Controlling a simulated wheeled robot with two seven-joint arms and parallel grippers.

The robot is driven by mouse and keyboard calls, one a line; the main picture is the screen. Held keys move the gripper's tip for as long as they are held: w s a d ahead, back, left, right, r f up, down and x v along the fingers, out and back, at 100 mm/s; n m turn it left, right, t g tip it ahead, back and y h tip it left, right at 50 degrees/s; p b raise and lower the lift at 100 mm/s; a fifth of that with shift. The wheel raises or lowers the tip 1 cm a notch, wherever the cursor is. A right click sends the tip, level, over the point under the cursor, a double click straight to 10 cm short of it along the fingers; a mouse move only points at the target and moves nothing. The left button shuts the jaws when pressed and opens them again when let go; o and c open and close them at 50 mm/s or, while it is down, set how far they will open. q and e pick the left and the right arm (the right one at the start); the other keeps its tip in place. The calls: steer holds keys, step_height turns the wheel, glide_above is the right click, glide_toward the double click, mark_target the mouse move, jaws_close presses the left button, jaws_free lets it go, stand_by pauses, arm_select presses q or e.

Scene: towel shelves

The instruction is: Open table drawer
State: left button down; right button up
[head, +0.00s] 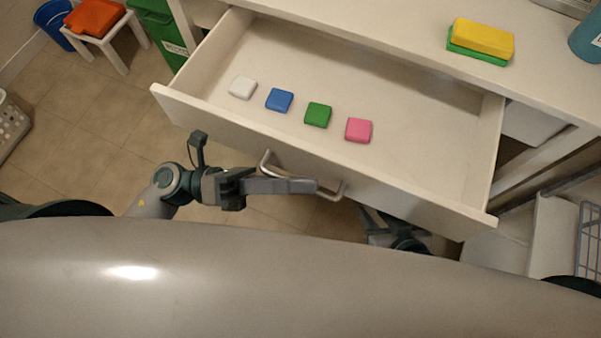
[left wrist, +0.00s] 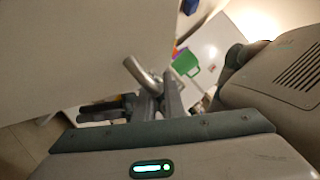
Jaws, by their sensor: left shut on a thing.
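The white table drawer (head: 400,180) is pulled well out of the table (head: 380,30), with its inside showing. Its metal bar handle (head: 332,193) is on the front panel and also shows in the left wrist view (left wrist: 138,74). My left gripper (head: 308,186) is shut on the handle, its fingers lying across the bar; they also show in the left wrist view (left wrist: 158,98). A dark part of my right arm shows beneath the drawer front; its fingertips are not clear.
White, blue (head: 279,100), green and pink (head: 358,130) blocks lie in the drawer. Yellow and green sponges (head: 482,38) lie on the tabletop. A green bin (head: 160,30) and a small stool (head: 118,48) stand at left. A wire rack (head: 590,235) is at right. My body is close to the drawer front.

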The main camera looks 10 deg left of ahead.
arm_select(q)
steer(key=c, duration=2.1)
jaws_free()
steer(key=shift+a+f, duration=0.1)
steer(key=shift+a, duration=0.05)
